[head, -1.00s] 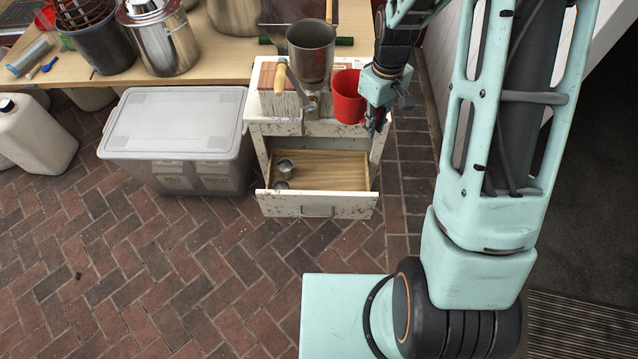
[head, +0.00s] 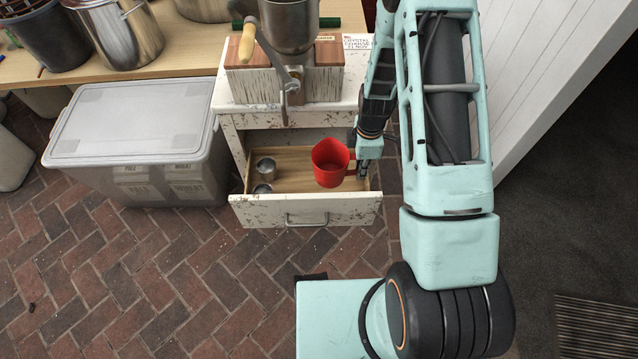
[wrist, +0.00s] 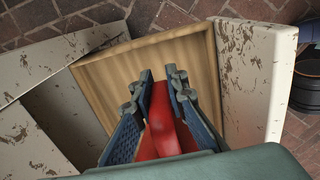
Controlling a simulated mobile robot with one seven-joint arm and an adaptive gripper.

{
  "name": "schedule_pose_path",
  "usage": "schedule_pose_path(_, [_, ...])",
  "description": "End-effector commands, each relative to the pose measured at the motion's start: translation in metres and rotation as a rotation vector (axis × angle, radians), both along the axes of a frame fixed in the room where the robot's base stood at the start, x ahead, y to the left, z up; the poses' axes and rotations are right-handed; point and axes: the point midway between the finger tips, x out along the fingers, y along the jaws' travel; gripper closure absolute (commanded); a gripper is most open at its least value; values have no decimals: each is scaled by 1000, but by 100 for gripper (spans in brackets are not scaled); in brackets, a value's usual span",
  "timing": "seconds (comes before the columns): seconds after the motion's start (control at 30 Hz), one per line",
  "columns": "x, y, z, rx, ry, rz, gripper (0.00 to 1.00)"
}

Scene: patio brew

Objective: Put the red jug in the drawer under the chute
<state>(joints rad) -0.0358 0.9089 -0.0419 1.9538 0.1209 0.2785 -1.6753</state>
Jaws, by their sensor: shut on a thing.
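The red jug (head: 329,165) is held upright over the right part of the open drawer (head: 305,212) in the head view. My gripper (head: 362,172) is shut on it from the right side. In the wrist view my gripper (wrist: 160,80) has its two fingers closed around a part of the red jug (wrist: 162,130), with the wooden drawer bottom (wrist: 115,78) beyond. I cannot tell whether the jug touches the drawer floor. The hand mill with its steel hopper, or chute (head: 289,25), stands on the cabinet above the drawer.
Two small metal cups (head: 264,168) sit at the left in the drawer. A lidded grey storage box (head: 135,150) stands left of the cabinet (head: 225,90). A wooden table (head: 185,68) with steel pots is behind. Brick floor in front is clear.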

Motion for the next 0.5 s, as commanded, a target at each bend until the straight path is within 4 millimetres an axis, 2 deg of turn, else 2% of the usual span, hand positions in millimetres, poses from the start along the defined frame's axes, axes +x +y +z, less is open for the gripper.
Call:
schedule_pose_path(0.03, [-1, 0, -13, -1, 4, 3, 100])
schedule_pose_path(0.2, [-2, 0, -45, -1, 4, 2, 100])
schedule_pose_path(0.5, [-1, 0, -72, -1, 3, 2, 100])
